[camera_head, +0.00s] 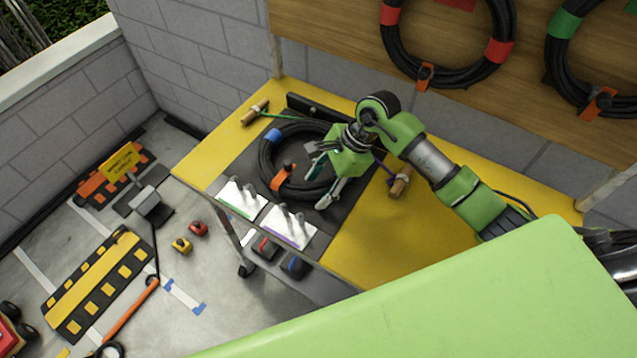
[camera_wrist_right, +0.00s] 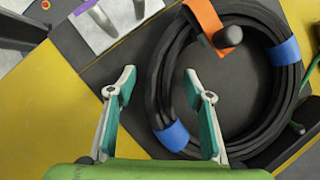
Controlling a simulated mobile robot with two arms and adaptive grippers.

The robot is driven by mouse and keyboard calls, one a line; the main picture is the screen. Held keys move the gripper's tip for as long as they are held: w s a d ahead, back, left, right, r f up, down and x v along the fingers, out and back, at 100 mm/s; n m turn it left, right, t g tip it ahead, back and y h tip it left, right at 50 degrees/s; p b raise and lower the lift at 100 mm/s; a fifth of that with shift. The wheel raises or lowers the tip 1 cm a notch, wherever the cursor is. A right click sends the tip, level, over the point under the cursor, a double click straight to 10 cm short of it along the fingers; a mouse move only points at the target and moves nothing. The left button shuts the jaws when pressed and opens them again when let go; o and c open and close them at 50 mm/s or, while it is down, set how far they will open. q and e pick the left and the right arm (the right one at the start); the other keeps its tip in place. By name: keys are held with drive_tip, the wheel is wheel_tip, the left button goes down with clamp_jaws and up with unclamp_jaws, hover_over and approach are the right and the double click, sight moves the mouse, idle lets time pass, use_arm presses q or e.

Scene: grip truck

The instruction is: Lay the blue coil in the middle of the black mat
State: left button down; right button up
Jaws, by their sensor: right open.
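The blue coil (camera_head: 265,160) is a black cable ring with blue bands and an orange strap. It lies flat on the black mat (camera_head: 238,166) on the yellow table; part of its right side is hidden by my gripper in the head view. My right gripper (camera_head: 318,183) is open over the coil's right side. In the right wrist view, my fingers (camera_wrist_right: 160,75) stand on either side of the coil's near band (camera_wrist_right: 160,95), one outside the ring and one over its inside. They are not closed on it. My left gripper is not in view.
Two pale plates with upright pegs (camera_head: 241,199) (camera_head: 287,227) sit at the mat's front edge. Wooden handles with green (camera_head: 254,113) and purple (camera_head: 399,183) cords flank the mat. Other coils (camera_head: 448,84) hang on the wooden wall board. The yellow tabletop (camera_head: 365,250) is clear at front right.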

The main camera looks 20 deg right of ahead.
drive_tip(key=v, duration=1.2)
drive_tip(key=shift+r, duration=0.15)
drive_tip(key=shift+w, duration=0.1)
